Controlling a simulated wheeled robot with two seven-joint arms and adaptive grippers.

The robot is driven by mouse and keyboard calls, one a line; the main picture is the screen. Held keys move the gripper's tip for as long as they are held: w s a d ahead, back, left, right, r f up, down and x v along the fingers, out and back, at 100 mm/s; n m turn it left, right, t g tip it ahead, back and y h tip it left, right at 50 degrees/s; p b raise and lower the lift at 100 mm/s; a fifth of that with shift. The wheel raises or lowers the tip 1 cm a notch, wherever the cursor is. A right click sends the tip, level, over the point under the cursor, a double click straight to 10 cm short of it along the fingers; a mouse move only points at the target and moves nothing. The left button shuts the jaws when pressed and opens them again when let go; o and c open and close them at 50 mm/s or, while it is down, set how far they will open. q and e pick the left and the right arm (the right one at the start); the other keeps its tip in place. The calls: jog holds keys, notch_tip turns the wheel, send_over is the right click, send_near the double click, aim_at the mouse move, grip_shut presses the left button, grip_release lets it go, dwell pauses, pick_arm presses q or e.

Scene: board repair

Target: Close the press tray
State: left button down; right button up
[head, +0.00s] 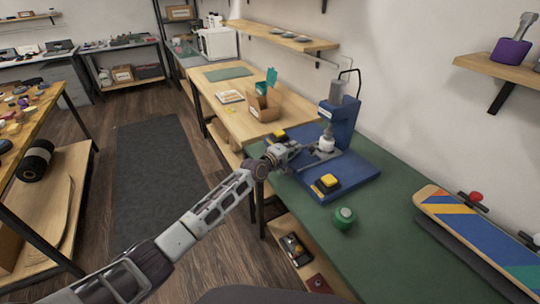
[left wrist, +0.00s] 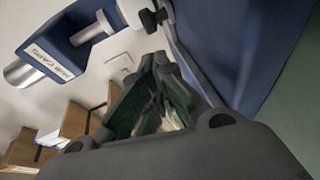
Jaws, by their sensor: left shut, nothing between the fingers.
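The blue press (head: 338,118) stands upright on its blue base (head: 352,180) on the green bench top. A grey, flat piece that looks like the press tray (head: 318,160) juts out to the left under the press head. My left gripper (head: 290,152) is at the tray's left end, its fingers shut and empty. I cannot tell whether it touches the tray. The left wrist view shows the dark green fingers (left wrist: 155,95) together, close to a blue surface, with the press's blue labelled head (left wrist: 50,48) at upper left. My right gripper is not in view.
A skateboard deck (head: 480,238) rests at the right. A cardboard box (head: 264,103) stands on the wooden table behind. The green bench top (head: 400,215) has free room at front.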

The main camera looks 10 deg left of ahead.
pick_arm(q)
jog(key=shift+a+r, duration=0.15)
jog(key=shift+a, duration=0.25)
jog(key=shift+s+a+p, duration=0.3)
jog(key=shift+a, duration=0.25)
jog(key=shift+s+r, duration=0.1)
jog(key=shift+s, duration=0.3)
jog(key=shift+s+a+p, duration=0.3)
jog(key=shift+s+a, duration=0.1)
jog(key=shift+a, duration=0.05)
jog(key=shift+p+v, duration=0.4)
jog(key=shift+v, duration=2.6)
jog(key=shift+s+a+r+p, duration=0.15)
jog(key=shift+s+a+p, duration=0.25)
jog(key=shift+s, duration=0.2)
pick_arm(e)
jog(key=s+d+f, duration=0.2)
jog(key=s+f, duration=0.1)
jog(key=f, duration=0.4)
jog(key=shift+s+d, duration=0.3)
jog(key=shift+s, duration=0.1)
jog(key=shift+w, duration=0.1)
